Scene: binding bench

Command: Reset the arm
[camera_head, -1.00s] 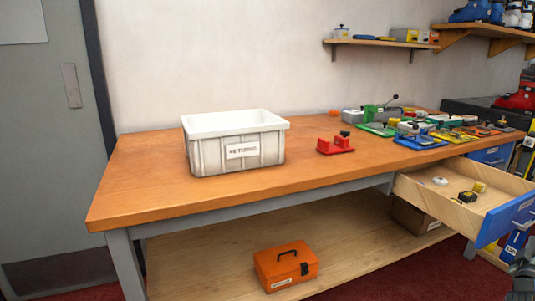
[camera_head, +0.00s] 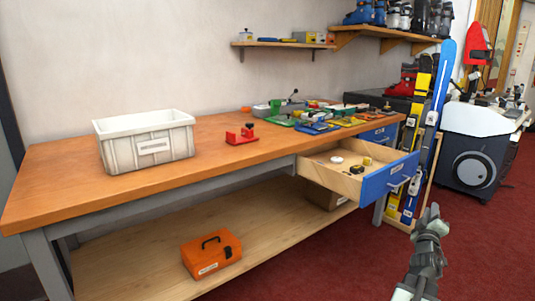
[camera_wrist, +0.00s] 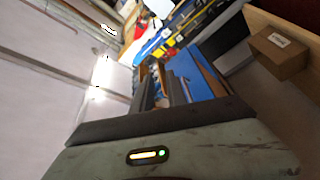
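My gripper (camera_head: 431,212) is at the lower right of the head view, over the red carpet and in front of the bench, pointing up. It is apart from the bench and the open drawer. In the wrist view its dark fingers (camera_wrist: 162,90) stand with a narrow gap between them, and I see nothing held there. The wrist view is tilted and shows the skis and a cardboard box beyond the fingers.
The blue-fronted drawer (camera_head: 385,182) stands pulled out to the left of my gripper. The wooden bench (camera_head: 60,170) carries a white bin (camera_head: 150,152), a red clamp-like fixture (camera_head: 241,135) and several small tools. An orange toolbox (camera_head: 211,255) sits on the lower shelf. Skis (camera_head: 437,85) lean behind.

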